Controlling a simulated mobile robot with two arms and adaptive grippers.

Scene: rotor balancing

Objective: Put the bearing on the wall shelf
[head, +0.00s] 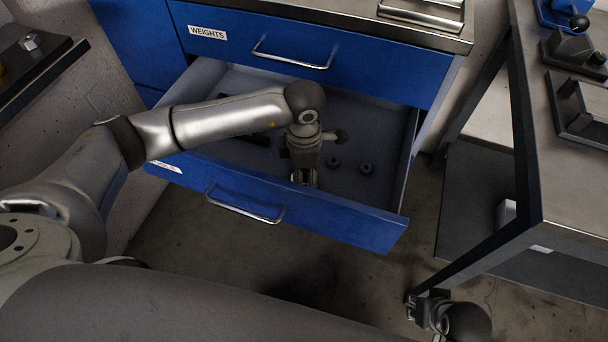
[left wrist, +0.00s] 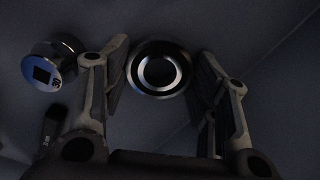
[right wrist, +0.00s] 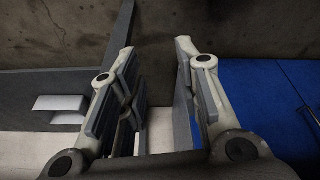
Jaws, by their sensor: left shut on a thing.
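The bearing, a round metal ring with a dark hole (left wrist: 160,92), sits between the fingers of my left gripper in the left wrist view. My left gripper (left wrist: 160,75) is shut on it. In the head view the left gripper (head: 304,178) reaches down into the open blue drawer, and hides the bearing. The wall shelf (head: 42,76) is a dark ledge at the upper left of the head view, far from the left gripper. My right gripper (right wrist: 155,52) is open and empty; in the head view (head: 418,304) it is low at the right.
The open drawer (head: 300,215) also holds small dark round parts (head: 333,161). A shiny cylinder (left wrist: 50,68) lies beside the left gripper. A metal nut (head: 29,42) stands on the wall shelf. A closed drawer labelled WEIGHTS (head: 350,65) is above. A workbench (head: 565,185) stands right.

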